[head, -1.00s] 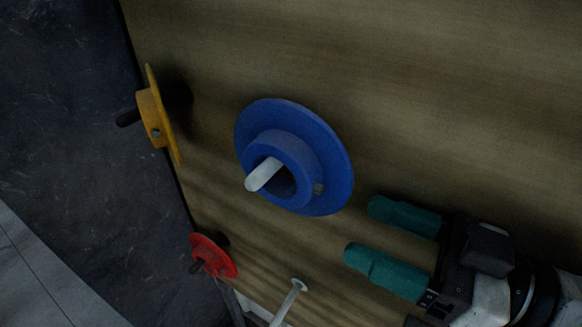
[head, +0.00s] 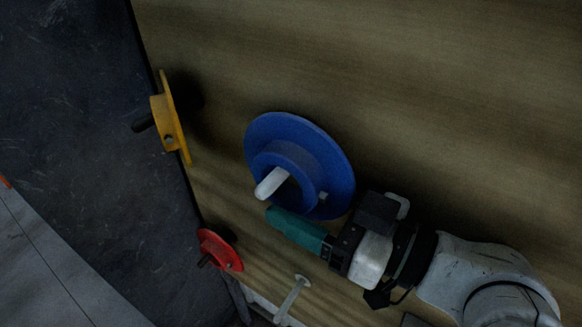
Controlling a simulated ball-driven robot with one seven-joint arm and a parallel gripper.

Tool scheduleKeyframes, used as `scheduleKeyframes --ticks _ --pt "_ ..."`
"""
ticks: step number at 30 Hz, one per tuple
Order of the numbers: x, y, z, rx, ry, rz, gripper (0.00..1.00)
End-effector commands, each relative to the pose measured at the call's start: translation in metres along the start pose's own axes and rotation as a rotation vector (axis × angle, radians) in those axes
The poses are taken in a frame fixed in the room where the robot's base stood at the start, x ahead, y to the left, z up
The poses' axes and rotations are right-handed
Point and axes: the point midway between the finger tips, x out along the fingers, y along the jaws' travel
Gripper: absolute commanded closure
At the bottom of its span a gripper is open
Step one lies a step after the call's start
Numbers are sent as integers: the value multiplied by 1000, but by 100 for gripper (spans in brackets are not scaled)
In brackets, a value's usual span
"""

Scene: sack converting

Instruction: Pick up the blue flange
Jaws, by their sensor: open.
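The blue flange (head: 318,160) is a wide disc with a raised round hub. It hangs on a white peg (head: 271,182) that sticks out of a wooden board, through the hub's bore. My gripper (head: 275,213) is at the hub's lower edge, coming in from the lower right. One teal finger shows clearly; the other is hidden from this view. The jaws are open, and I cannot tell whether a finger touches the flange.
A yellow flange (head: 172,118) hangs on a dark peg at the board's left edge. A red flange (head: 219,250) hangs on a dark peg lower left. An empty white peg (head: 291,297) stands below my gripper. The wooden board (head: 450,90) is bare at upper right.

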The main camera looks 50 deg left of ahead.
Motion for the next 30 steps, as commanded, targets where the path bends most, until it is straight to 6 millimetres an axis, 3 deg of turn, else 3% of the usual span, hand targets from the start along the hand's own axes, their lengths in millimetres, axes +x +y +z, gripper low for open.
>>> scheduleKeyframes --ticks 3,22,30 --pt "0 0 0 0 0 0 40" --pt "0 0 0 0 1 0 100" --pt "0 0 0 0 1 0 100"
